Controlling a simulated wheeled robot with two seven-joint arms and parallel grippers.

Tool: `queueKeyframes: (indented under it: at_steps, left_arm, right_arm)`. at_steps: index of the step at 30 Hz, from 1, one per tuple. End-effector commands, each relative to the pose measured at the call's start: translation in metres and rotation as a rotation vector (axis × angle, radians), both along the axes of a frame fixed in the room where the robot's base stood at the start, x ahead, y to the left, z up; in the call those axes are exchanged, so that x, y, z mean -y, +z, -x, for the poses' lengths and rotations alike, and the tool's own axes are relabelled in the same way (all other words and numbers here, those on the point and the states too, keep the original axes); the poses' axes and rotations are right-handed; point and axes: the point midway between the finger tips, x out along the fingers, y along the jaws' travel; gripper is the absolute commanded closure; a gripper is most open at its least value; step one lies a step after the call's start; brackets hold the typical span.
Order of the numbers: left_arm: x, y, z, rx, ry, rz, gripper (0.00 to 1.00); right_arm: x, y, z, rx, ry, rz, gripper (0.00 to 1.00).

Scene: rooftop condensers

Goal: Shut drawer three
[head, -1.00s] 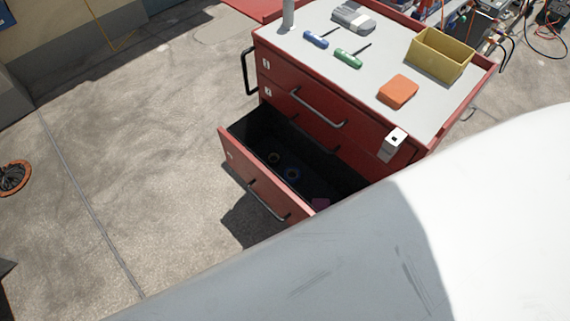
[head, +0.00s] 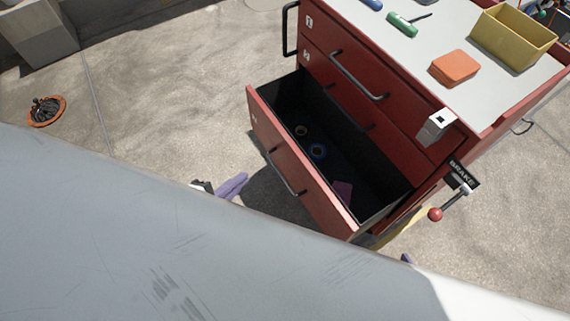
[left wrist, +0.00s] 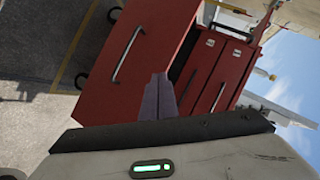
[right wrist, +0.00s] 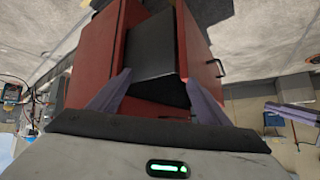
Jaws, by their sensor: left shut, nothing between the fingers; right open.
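Drawer three is the lowest drawer of the red cabinet and stands well open; its red front (head: 265,125) has a black bar handle (head: 285,172). A few small items lie on its dark floor. My left gripper (head: 235,185) is shut and empty, low in front of the drawer front and apart from it in the head view. In the left wrist view, its fingertips (left wrist: 158,80) point at the red drawer front (left wrist: 125,88). My right gripper (right wrist: 158,80) is open and empty, facing the cabinet; in the head view it is mostly hidden by my own body.
The two drawers above are shut. The cabinet top (head: 440,100) carries an orange box (head: 454,67), a yellow bin (head: 510,38) and a green screwdriver (head: 401,23). A brake lever with a red knob (head: 435,214) sticks out at the right. The floor at left is clear around an orange-rimmed coil (head: 46,111).

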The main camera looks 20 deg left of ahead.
Motion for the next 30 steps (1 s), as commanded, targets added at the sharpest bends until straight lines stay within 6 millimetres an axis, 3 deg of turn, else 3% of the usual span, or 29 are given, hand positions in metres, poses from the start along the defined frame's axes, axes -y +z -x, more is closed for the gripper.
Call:
queueKeyframes:
  at_steps: [1,6,12,15,23,30]
  left_arm:
    - [-0.009,-0.029,-0.012,0.108,-0.108,-0.181,1.0]
    - [-0.026,-0.049,-0.036,0.491,-0.424,-0.801,1.0]
    - [-0.034,-0.064,-0.042,0.883,-0.644,-1.392,1.0]
    - [-0.035,-0.067,-0.04,1.016,-0.692,-1.576,1.0]
    - [-0.03,-0.065,-0.045,1.134,-0.72,-1.733,1.0]
    - [-0.003,-0.064,-0.08,1.134,-0.717,-1.731,1.0]
  right_arm:
    - [0.0,-0.035,0.001,0.002,-0.004,-0.006,0.29]
    - [-0.005,-0.076,-0.001,0.019,-0.006,-0.029,0.29]
    - [-0.01,-0.108,-0.003,0.036,-0.007,-0.052,0.29]
    - [-0.012,-0.115,-0.004,0.041,-0.008,-0.059,0.29]
    - [-0.013,-0.117,-0.003,0.043,-0.009,-0.065,0.29]
    - [-0.013,-0.12,-0.004,0.046,-0.011,-0.07,0.29]
